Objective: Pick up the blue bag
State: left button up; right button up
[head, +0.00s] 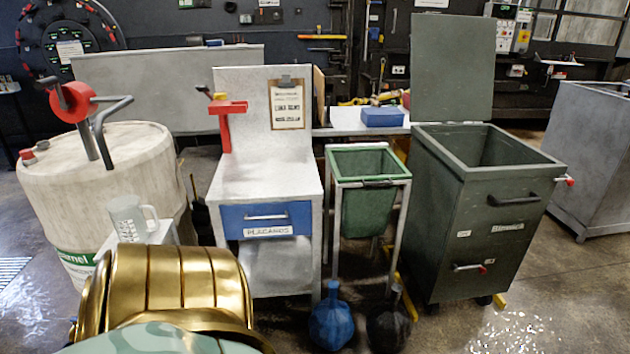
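The blue bag (331,320) stands on the floor at the bottom middle, below the front of the white cabinet. It has a faceted round body and a narrow, gathered top pointing up. Its lower edge is close to the picture's bottom. A black bag (388,322) of like shape stands just to its right, with a small gap. Neither of my grippers shows in the head view. A gold, ribbed part, seemingly of my own body or arm, fills the lower left, apart from the blue bag.
A white cabinet (265,180) with a blue drawer stands behind the blue bag. A green bin in a metal frame (372,182) and a dark green wheeled bin (484,220) with raised lid stand to the right. A large white drum (110,180) is at left. Floor at lower right is clear.

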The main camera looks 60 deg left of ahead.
aim_at(332, 325)
jog(key=u, duration=1.65)
